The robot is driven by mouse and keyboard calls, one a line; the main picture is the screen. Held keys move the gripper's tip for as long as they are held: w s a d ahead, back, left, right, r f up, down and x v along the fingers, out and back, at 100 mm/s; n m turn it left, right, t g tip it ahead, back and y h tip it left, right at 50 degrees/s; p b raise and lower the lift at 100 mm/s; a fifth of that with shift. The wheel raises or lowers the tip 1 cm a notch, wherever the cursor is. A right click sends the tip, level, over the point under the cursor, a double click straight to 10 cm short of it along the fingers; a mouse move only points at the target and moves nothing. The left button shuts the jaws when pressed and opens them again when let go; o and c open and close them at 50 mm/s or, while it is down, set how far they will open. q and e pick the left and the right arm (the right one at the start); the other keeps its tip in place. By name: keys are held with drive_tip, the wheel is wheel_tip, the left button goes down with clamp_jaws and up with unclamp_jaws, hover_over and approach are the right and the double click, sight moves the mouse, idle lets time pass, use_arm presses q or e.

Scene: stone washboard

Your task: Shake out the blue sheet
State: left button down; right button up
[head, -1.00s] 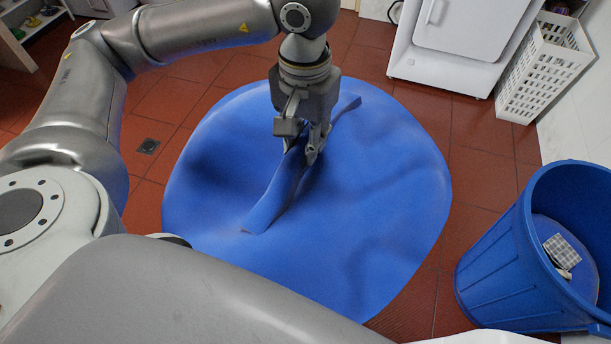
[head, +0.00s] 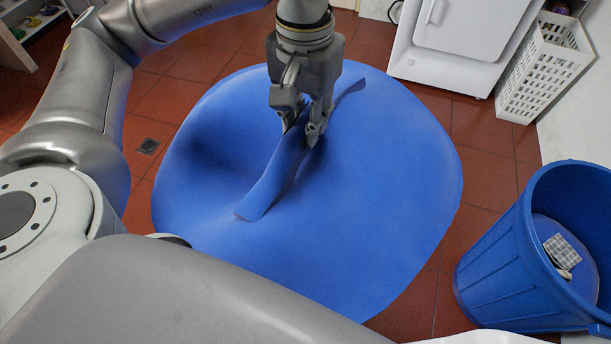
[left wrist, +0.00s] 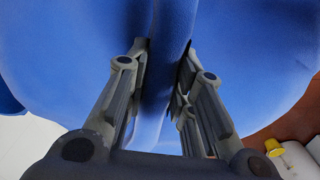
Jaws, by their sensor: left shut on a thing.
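The blue sheet (head: 370,190) spreads as a wide rounded shape in the middle of the head view, over the red tiled floor. A raised fold runs across its middle. My left gripper (head: 303,128) points down from above and is shut on this fold. In the left wrist view the fold of the sheet (left wrist: 168,60) passes between the two fingers of the left gripper (left wrist: 165,75), with cloth on both sides. The fingertips are partly hidden by cloth. My right gripper is not in view.
A blue bin (head: 500,265) with a checked cloth (head: 562,250) inside stands at the right. A white basket (head: 545,70) and a white appliance (head: 455,60) stand at the back right. A shelf (head: 35,25) is at the far left. Tiled floor (head: 490,150) lies bare around the sheet.

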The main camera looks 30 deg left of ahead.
use_arm(q)
wheel_tip(320, 180, up, 8)
wheel_tip(320, 180, down, 20)
drive_tip(key=shift+f, duration=0.1)
idle(0.4)
idle(0.8)
